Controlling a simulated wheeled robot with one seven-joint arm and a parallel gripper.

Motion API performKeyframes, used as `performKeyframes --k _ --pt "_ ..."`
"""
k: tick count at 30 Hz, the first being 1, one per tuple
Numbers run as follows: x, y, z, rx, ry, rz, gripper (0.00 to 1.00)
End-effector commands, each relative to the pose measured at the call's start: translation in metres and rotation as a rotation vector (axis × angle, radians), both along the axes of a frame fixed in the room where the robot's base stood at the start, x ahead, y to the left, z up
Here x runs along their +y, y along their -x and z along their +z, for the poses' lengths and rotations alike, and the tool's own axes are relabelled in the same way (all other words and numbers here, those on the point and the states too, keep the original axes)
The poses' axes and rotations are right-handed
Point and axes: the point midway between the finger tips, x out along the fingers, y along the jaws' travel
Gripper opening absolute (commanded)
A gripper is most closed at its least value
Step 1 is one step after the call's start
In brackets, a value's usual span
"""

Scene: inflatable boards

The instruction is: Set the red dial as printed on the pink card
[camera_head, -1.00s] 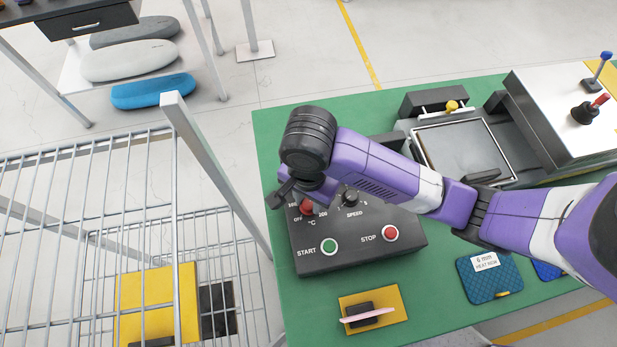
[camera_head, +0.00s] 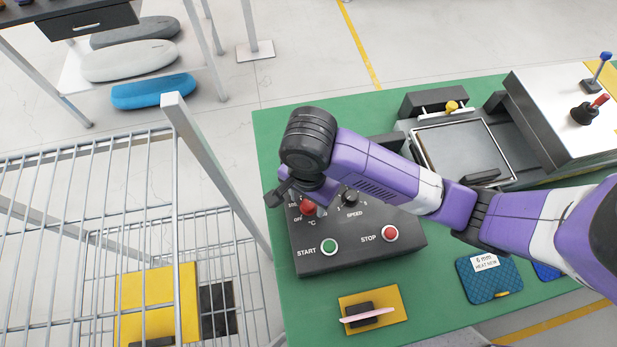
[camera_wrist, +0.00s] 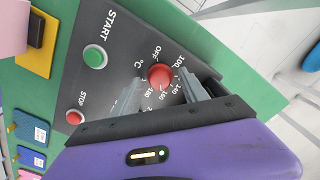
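The red dial (camera_head: 308,209) sits at the upper left of a dark control box (camera_head: 350,255), partly hidden by my wrist. In the wrist view the red dial (camera_wrist: 160,77) has a printed scale around it, with OFF and numbers such as 100 and 180. My gripper (camera_wrist: 162,82) is open, with one finger on each side of the dial. I cannot tell whether the fingers touch it. The pink card (camera_head: 367,314) leans in a black holder on a yellow plate. It is seen nearly edge-on, and its print is not readable. It also shows in the wrist view's corner (camera_wrist: 14,28).
The box also has a green START button (camera_head: 329,246), a red STOP button (camera_head: 390,233) and a black SPEED knob (camera_head: 350,198). A blue quilted pad (camera_head: 488,280) and a press (camera_head: 462,152) lie to the right. A wire rack (camera_head: 110,230) stands at left.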

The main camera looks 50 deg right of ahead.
Motion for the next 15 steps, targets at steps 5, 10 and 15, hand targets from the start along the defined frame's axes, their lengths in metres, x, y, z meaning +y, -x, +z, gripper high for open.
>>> performKeyframes --k 5,10,15 --pt "0.0 0.0 0.005 0.001 0.001 0.002 0.52" --pt "-0.001 0.0 0.03 -0.001 0.004 0.005 0.52" --pt "-0.001 0.0 0.058 -0.002 0.005 0.007 0.52"
